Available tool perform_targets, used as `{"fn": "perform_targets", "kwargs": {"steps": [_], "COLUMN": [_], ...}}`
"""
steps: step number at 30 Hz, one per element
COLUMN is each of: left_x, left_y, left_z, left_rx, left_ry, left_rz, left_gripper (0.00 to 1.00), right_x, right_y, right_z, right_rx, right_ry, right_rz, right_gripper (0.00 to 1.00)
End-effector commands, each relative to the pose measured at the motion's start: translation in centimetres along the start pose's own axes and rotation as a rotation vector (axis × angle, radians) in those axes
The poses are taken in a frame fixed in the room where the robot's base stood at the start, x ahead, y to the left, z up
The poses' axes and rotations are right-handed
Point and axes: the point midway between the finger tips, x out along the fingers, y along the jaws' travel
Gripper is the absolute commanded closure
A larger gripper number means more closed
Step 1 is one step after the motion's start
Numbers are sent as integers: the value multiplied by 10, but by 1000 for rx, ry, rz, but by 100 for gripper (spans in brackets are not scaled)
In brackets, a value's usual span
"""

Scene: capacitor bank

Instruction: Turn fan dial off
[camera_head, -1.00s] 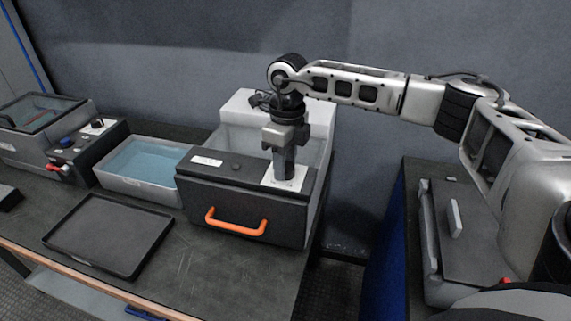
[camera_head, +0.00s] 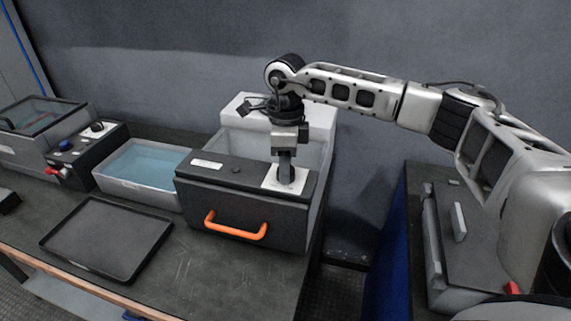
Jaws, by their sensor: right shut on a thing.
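The fan dial's white plate (camera_head: 299,181) is on the top right of a dark box front with an orange handle. My right gripper (camera_head: 286,181) points straight down onto this plate. Its fingers are shut on the dial, which they hide almost wholly, so I cannot read the dial's setting. My left gripper does not show.
The dark box (camera_head: 222,194) has an orange handle (camera_head: 236,227) and a pale open bin behind it. To its left are a tray of blue liquid (camera_head: 143,165), a black flat tray (camera_head: 107,238) and a control box with a black knob (camera_head: 97,126). A separate bench stands at right.

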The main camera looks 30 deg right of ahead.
Motion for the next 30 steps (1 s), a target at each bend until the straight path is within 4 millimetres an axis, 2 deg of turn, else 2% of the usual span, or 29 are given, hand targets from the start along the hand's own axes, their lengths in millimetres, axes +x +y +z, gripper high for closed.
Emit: {"fn": "perform_targets", "kwargs": {"steps": [6, 7, 9, 20, 25, 30], "left_x": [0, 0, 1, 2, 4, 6], "left_y": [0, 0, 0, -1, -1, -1], "left_z": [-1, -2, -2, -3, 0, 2], "left_rx": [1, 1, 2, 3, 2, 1], "left_ry": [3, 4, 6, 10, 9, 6], "left_rz": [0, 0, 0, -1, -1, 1], "left_gripper": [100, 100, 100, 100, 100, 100], "right_x": [-3, -3, -2, -6, -32, -74], "right_y": [-1, -1, -1, -1, -1, -1], "right_z": [1, 1, 1, 1, 1, 2], "right_rx": [-2, -2, -2, 0, -1, -2], "right_ry": [-5, -5, -4, -3, -5, -7], "right_rz": [-4, -4, -4, -3, -6, -7], "right_gripper": [86, 55, 41, 41, 41, 41]}}
